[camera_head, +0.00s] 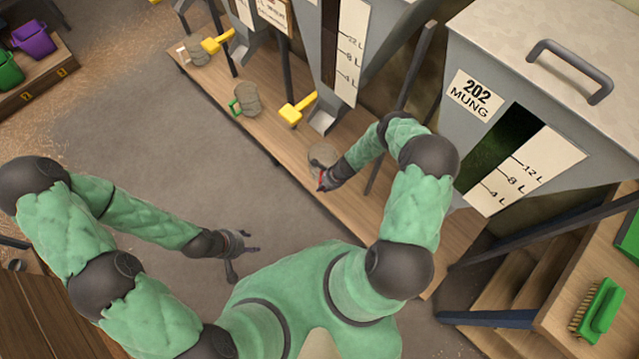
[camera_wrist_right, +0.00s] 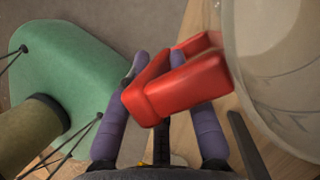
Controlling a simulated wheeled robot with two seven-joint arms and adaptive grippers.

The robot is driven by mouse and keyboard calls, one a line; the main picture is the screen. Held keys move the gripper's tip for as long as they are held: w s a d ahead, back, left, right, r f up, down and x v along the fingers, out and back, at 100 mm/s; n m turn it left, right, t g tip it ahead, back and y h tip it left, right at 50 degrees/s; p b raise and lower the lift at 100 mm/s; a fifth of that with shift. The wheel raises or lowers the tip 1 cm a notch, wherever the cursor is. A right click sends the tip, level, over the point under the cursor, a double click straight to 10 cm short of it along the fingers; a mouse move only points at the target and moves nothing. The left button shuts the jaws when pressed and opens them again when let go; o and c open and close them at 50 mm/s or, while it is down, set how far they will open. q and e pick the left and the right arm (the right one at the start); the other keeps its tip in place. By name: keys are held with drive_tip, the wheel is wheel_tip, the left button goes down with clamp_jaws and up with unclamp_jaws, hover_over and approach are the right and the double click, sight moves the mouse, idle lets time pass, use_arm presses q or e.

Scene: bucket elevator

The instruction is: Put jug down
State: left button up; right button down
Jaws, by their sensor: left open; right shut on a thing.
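A clear round jug (camera_head: 323,154) with a red handle is at the wooden bench, below the chute of the middle hopper. In the right wrist view the jug's transparent wall (camera_wrist_right: 285,60) fills the right side, and its red handle (camera_wrist_right: 175,90) lies between the purple fingers. My right gripper (camera_head: 323,181) is shut on that handle. The jug looks upright; whether its base touches the bench is hidden. My left gripper (camera_head: 246,250) is open and empty over the floor, well away from the bench.
The wooden bench (camera_head: 285,140) runs under several hoppers. A jug with a green handle (camera_head: 246,99) stands further along it, near a yellow chute lever (camera_head: 297,110). A large hopper labelled 202 MUNG (camera_head: 478,95) is at right. A green brush (camera_head: 598,308) lies at lower right.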

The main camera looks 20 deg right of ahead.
drive_tip(key=w+f+b, duration=0.2)
drive_tip(key=w+f, duration=0.1)
drive_tip(key=w+d+f+b, duration=0.1)
drive_tip(key=w+f+b, duration=0.1)
drive_tip(key=w+f, duration=0.1)
drive_tip(key=shift+d+f, duration=0.1)
drive_tip(key=shift+f, duration=0.05)
drive_tip(key=f+b, duration=0.2)
drive_tip(key=f, duration=0.1)
drive_tip(key=shift+w+f, duration=0.2)
drive_tip(key=shift+f, duration=0.1)
drive_tip(key=shift+r, duration=0.1)
drive_tip(key=c, duration=1.1)
unclamp_jaws()
drive_tip(key=shift+p+v, duration=2.25)
drive_tip(key=shift+v, duration=1.55)
